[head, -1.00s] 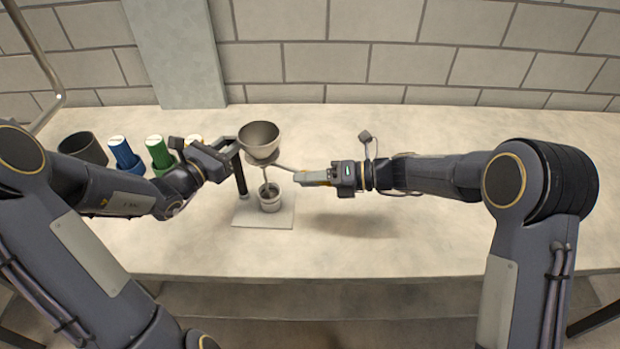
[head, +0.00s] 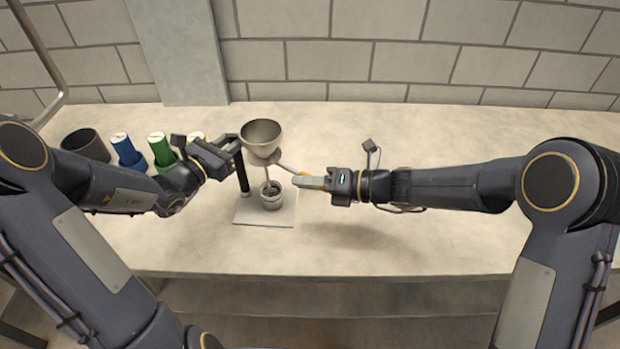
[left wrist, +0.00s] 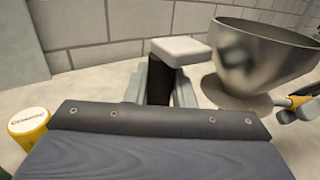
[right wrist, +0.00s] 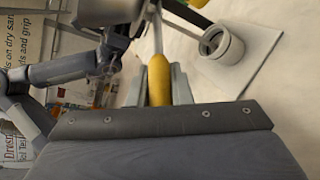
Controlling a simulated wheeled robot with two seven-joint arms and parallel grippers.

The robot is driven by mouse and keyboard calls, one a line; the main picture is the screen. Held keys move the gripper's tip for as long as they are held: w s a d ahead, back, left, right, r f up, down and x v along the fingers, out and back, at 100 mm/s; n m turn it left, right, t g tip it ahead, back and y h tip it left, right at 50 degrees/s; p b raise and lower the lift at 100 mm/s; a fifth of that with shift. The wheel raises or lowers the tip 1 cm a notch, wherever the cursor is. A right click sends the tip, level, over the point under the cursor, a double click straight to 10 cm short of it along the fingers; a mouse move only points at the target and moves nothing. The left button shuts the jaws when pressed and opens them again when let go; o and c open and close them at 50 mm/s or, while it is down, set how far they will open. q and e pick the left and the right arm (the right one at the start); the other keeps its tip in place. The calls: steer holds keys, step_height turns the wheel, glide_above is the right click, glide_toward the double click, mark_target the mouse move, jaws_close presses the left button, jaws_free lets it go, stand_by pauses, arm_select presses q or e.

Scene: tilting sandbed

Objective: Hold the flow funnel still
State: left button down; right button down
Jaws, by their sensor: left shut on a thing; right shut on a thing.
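The flow funnel (head: 262,138) is a metal cup with a spout, held above a small grey cup (head: 271,195) on a pale base plate (head: 250,214). A black post (head: 241,172) rises from the plate on its left. My left gripper (head: 232,148) is shut on the upper part of this post, whose pale top (left wrist: 180,50) shows in the left wrist view beside the funnel (left wrist: 262,65). My right gripper (head: 308,182) is shut on a yellow handle (right wrist: 159,80) on a thin metal rod reaching to the funnel. The funnel looks upright.
A blue canister (head: 127,152), a green canister (head: 161,150) and a yellow one (left wrist: 30,125) stand left of the post, partly behind my left arm. A dark open container (head: 86,145) is at far left. The bench's right side is clear.

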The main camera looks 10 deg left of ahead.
steer(key=c, duration=1.3)
jaws_free()
steer(key=v, duration=1.2)
arm_select(q)
steer(key=c, duration=1.1)
jaws_free()
steer(key=shift+c, duration=0.2)
